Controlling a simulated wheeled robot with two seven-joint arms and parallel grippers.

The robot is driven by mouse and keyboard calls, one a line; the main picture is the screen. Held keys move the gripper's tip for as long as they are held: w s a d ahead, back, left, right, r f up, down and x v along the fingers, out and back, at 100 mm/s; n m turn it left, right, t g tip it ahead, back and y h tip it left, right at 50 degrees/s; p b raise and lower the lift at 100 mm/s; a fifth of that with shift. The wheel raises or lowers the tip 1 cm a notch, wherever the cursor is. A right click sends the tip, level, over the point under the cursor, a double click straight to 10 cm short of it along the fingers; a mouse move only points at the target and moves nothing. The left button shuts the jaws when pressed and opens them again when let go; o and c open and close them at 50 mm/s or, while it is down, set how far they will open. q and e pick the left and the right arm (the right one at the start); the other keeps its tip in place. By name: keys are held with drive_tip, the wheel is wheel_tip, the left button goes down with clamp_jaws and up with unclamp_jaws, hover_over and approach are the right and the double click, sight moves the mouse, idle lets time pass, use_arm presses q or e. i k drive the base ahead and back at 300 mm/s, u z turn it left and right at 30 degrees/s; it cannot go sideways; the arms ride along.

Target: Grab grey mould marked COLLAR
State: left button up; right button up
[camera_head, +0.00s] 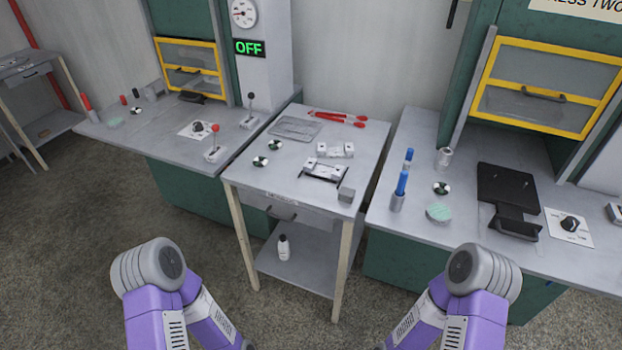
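Several grey pieces that may be moulds are on the middle table (235,180). One pale grey piece (335,150) lies near the table's middle. Another pale grey piece (325,170) lies just in front of it, on or in a dark-edged frame. A small grey block (346,195) sits near the right front corner. I cannot read the word COLLAR on any of them. My two purple and grey arms show at the bottom left and bottom right, well short of the table. Neither gripper shows.
The middle table also holds a grey tray (295,128), red-handled tools (335,117) and round black-and-white markers (260,161). A white bottle (283,247) stands on its lower shelf. Workbenches flank it; the right one holds blue-topped items (401,184) and a black plate press (507,187).

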sight(311, 166)
drive_tip(key=u, duration=0.5)
drive_tip(key=k, duration=1.15)
drive_tip(key=z, duration=0.5)
drive_tip(key=i, duration=1.45)
drive_tip(key=u, duration=0.4)
